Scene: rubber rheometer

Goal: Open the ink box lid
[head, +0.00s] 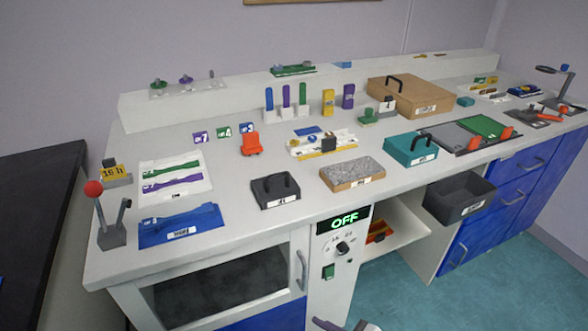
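Several lidded or handled boxes stand on the white bench, and their labels are too small to read, so I cannot tell for certain which is the ink box. A black box (275,194) with an arched black handle stands near the front middle. A teal box (410,152) with a black handle stands right of centre. A larger brown box (409,98) with a black handle stands behind it. All three look closed. Neither of my grippers can be made out in the head view.
A speckled slab (351,171) lies between the black and teal boxes. An orange item (251,144) and a white tray (324,147) stand behind. A red-knobbed lever (94,188) stands at the left corner. A grey piece (366,327) at the bottom edge is unclear.

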